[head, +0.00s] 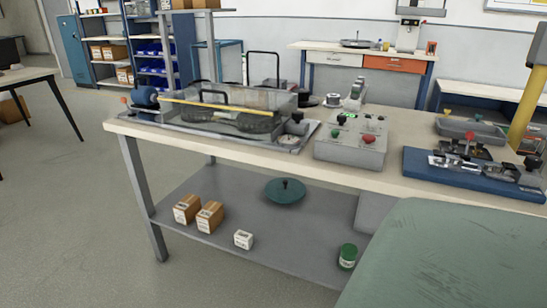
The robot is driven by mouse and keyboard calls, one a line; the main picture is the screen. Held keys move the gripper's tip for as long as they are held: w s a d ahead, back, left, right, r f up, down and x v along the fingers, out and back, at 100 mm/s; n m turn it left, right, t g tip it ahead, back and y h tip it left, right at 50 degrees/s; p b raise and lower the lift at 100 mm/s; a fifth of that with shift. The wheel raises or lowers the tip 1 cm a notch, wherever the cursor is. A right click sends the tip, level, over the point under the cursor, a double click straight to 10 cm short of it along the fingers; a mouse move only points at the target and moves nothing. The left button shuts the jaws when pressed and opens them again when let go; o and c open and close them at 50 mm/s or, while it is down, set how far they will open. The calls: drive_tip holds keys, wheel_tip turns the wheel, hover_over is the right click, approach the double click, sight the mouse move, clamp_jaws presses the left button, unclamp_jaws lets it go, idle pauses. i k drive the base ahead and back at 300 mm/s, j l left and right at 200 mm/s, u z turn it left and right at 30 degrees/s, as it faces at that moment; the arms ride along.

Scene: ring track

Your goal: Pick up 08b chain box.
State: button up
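Two small brown cartons with white labels, the left carton (186,209) and the right carton (209,217), stand side by side on the grey lower shelf (255,235) of the workbench. A smaller white box (243,239) with dark print stands to their right, nearer the shelf's front edge. The print is too small to read, so I cannot tell which of these is the 08b chain box. My gripper is not in view.
A green lidded disc (285,191) and a green tin (347,257) also sit on the shelf. The benchtop (205,138) above carries a clear-covered machine (230,105) and a control box (350,140). A large green surface fills the lower right.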

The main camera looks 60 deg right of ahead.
sight(186, 211)
drive_tip(key=z, duration=1.35)
